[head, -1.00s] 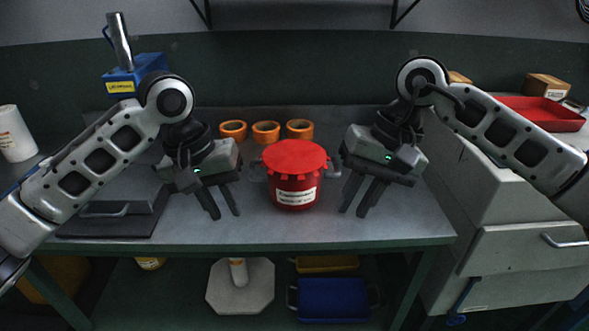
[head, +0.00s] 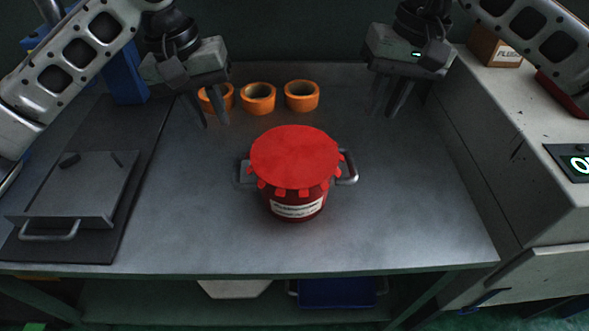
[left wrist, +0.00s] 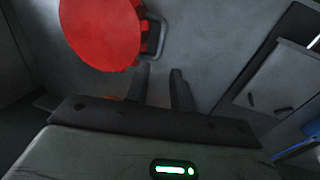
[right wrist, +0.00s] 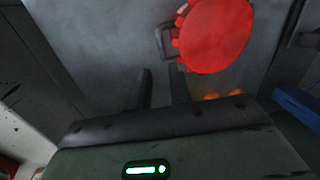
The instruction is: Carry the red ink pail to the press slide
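The red ink pail (head: 296,165) stands upright on the grey metal bench, with a red lid, a white label and a grey handle on each side. My left gripper (head: 212,122) is open and empty, up and to the left of the pail. My right gripper (head: 385,112) is open and empty, up and to the right of it. Neither touches the pail. In the left wrist view the pail (left wrist: 100,30) and one handle lie beyond the fingers (left wrist: 162,72). In the right wrist view the pail (right wrist: 215,35) and its other handle lie beyond the fingers (right wrist: 160,72).
A dark flat board with a hinged grey plate and handle (head: 75,190), possibly the press slide, lies at the left. Three orange tape rolls (head: 258,98) stand behind the pail. A grey cabinet (head: 510,150) borders the right side. The bench front (head: 380,240) is clear.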

